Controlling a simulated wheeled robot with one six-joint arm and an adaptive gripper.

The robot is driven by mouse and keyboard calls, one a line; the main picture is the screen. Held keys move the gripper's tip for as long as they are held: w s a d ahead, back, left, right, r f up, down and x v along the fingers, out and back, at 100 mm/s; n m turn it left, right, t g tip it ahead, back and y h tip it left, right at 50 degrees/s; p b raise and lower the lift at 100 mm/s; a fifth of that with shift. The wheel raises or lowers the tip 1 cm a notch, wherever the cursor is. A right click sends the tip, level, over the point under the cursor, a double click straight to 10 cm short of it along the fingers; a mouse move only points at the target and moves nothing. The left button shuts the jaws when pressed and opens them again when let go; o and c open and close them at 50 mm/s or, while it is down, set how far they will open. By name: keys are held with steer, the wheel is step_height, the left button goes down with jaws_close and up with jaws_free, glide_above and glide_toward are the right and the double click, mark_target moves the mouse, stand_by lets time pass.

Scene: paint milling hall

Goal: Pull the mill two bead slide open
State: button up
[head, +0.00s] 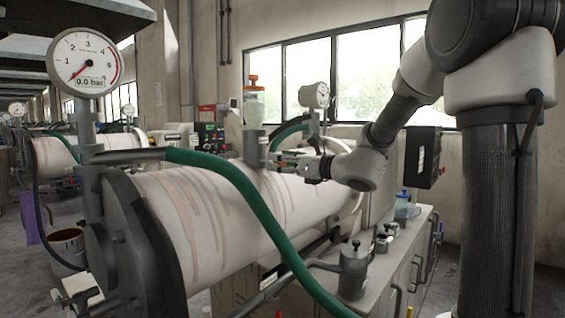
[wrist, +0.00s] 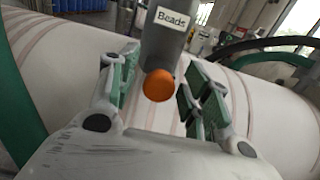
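The bead slide shows as a round orange knob (wrist: 159,86) in the wrist view, in front of a grey upright tube (wrist: 165,40) labelled "Beads". No mill number is readable. In the head view the grey tube (head: 255,148) stands on top of the white mill drum (head: 215,215), under a clear bead container (head: 254,108) with an orange cap. My gripper (wrist: 160,92) is open, its green-padded fingers on either side of the knob with a visible gap to each. In the head view my gripper (head: 284,160) is just right of the tube; the knob is hard to make out there.
A green hose (head: 240,185) arches over the drum's near side. A pressure gauge (head: 84,63) on a post reads 0.0 bar at left. A smaller gauge (head: 315,95) stands behind my gripper. A bench (head: 395,245) with a metal pot (head: 354,268) lies right of the drum.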

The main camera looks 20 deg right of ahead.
jaws_close()
steer(key=v, duration=0.4)
steer(key=shift+s, duration=0.15)
steer(key=shift+o, duration=0.2)
jaws_free()
steer(key=shift+s+d, duration=0.1)
steer(key=shift+d, duration=0.05)
